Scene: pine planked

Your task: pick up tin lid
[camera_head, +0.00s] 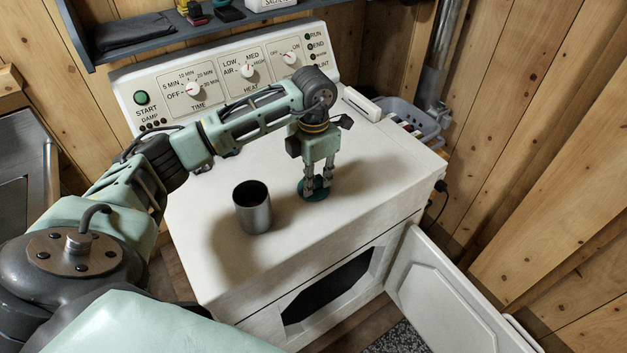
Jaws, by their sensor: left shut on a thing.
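The tin lid (314,195) is a small dark teal disc on or just above the white top of the dryer (300,230); I cannot tell whether it touches the surface. My left gripper (317,184) points down from above and is shut on the lid, with its fingertips partly covering it. An open grey metal tin (253,208) stands upright on the dryer top, left of the lid and apart from it. My right gripper is not in view.
The dryer's control panel (225,75) rises at the back, below a dark shelf (160,35) with small items. A grey basket (410,120) is at the right. The dryer door (455,300) hangs open at front right.

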